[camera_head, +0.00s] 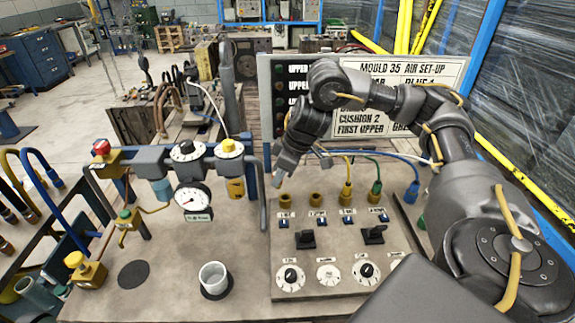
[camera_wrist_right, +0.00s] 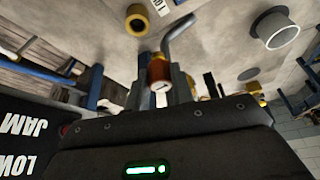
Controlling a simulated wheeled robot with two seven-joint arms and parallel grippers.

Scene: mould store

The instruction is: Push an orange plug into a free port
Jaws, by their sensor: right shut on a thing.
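My right gripper (camera_head: 279,178) reaches in from the right, pointing down above the left end of the port row. In the right wrist view my right gripper (camera_wrist_right: 161,85) is shut on the orange plug (camera_wrist_right: 160,70), which looks dark orange-brown. The plug is not clearly visible in the head view. Two brass ports, the left port (camera_head: 285,201) and the second port (camera_head: 315,200), have no plug in them. A brass port also shows in the right wrist view (camera_wrist_right: 137,20), apart from the plug. My left gripper is not in view.
Yellow (camera_head: 347,192), green (camera_head: 376,188) and blue (camera_head: 412,190) plugs with hoses fill ports to the right. Black switches and dials lie in front. A pressure gauge assembly (camera_head: 193,200) stands left, with a white cup (camera_head: 213,277) before it. A sign board (camera_head: 400,75) stands behind.

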